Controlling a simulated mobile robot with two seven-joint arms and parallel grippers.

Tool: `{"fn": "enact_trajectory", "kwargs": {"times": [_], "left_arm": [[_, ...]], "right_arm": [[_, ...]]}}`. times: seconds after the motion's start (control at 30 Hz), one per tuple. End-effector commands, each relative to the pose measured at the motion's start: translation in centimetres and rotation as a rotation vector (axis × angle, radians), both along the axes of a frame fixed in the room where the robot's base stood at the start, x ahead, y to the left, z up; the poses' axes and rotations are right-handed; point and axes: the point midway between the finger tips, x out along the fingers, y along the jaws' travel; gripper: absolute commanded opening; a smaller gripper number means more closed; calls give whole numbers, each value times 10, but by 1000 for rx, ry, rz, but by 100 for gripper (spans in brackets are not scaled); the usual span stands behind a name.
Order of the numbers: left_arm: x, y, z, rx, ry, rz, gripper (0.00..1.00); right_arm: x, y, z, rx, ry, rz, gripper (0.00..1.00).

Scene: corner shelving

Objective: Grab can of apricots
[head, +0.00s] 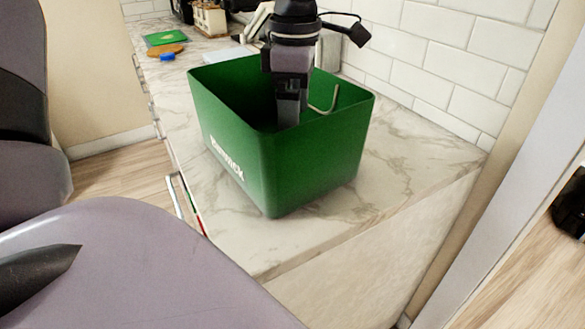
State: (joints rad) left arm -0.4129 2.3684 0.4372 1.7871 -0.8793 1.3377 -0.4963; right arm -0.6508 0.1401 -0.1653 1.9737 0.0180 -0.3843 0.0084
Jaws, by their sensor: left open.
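A green box (285,170) with white lettering stands open-topped on the marble counter. My left gripper (289,110) points down into the box from above, with its lower part inside the rim. It is open, but the box's near wall hides the space below its fingers. No can of apricots shows; the box floor and any contents there are hidden. My right gripper is not in view.
The marble counter (330,235) ends in front of the box and at the right. A white tiled wall (440,60) stands close behind. A green item (166,38), a brown board (168,51) and a small blue object (167,57) lie at the far left.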

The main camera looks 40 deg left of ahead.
Motion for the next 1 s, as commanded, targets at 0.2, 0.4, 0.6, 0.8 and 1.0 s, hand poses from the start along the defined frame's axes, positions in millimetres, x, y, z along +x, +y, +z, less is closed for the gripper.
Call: {"fn": "enact_trajectory", "kwargs": {"times": [0.2, 0.4, 0.6, 0.8, 1.0], "left_arm": [[0, 0, -16, -1, 2, 0, 95], [-4, 2, -37, -1, 4, 0, 95], [-9, 5, -67, -1, 4, 1, 95], [-8, 4, -79, -1, -1, 0, 95], [-8, 5, -79, 0, -1, 1, 85]], "right_arm": [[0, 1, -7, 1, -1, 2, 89], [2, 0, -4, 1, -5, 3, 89], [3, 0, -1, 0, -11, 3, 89], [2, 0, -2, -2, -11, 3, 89], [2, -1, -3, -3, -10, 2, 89]]}}
